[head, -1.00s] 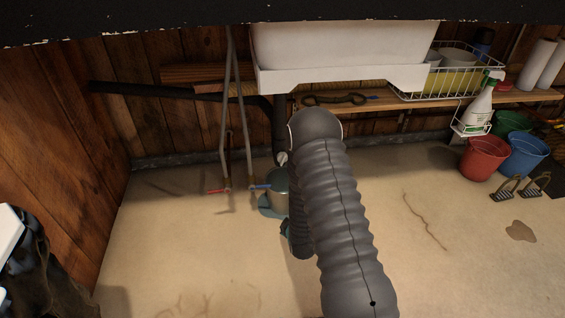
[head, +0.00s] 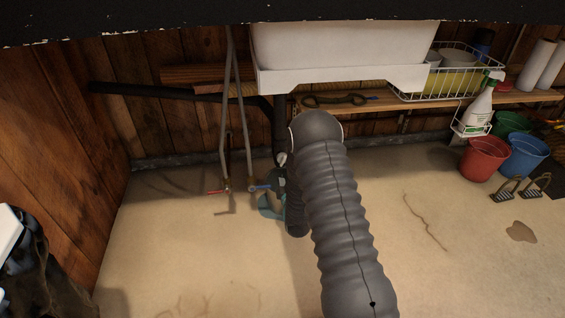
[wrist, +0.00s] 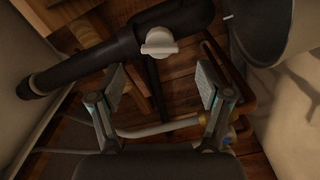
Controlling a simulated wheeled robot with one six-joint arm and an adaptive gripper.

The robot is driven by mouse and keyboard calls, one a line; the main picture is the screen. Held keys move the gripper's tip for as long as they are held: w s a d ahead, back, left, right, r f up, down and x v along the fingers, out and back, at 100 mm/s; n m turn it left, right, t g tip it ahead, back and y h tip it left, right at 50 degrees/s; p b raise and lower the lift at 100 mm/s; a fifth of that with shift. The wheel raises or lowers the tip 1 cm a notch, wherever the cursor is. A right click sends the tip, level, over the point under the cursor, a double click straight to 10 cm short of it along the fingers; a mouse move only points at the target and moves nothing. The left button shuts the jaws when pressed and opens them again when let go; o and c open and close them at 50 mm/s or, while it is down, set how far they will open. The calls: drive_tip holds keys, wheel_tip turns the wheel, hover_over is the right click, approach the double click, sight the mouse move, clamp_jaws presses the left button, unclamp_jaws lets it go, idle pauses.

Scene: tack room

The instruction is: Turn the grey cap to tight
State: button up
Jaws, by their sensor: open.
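The grey cap (wrist: 159,43) shows pale in the wrist view, with a raised ridge across its face. It sits on the side of a black drain pipe (wrist: 80,65). In the head view the cap (head: 281,158) is a small pale spot low on the black pipe under the sink, just left of my arm. My gripper (wrist: 160,83) is open and empty. In the wrist view the cap lies beyond the fingertips, roughly centred between them, and neither finger touches it. In the head view my arm hides most of the gripper.
A white sink (head: 340,50) hangs above the pipe. Two thin supply pipes with a red valve handle (head: 216,191) and a blue one (head: 260,187) stand left of my arm. Red (head: 484,158) and blue (head: 524,154) buckets stand at right. The floor in front is largely clear.

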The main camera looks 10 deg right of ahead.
sight(283, 162)
drive_tip(key=w, duration=0.7)
drive_tip(key=c, duration=1.2)
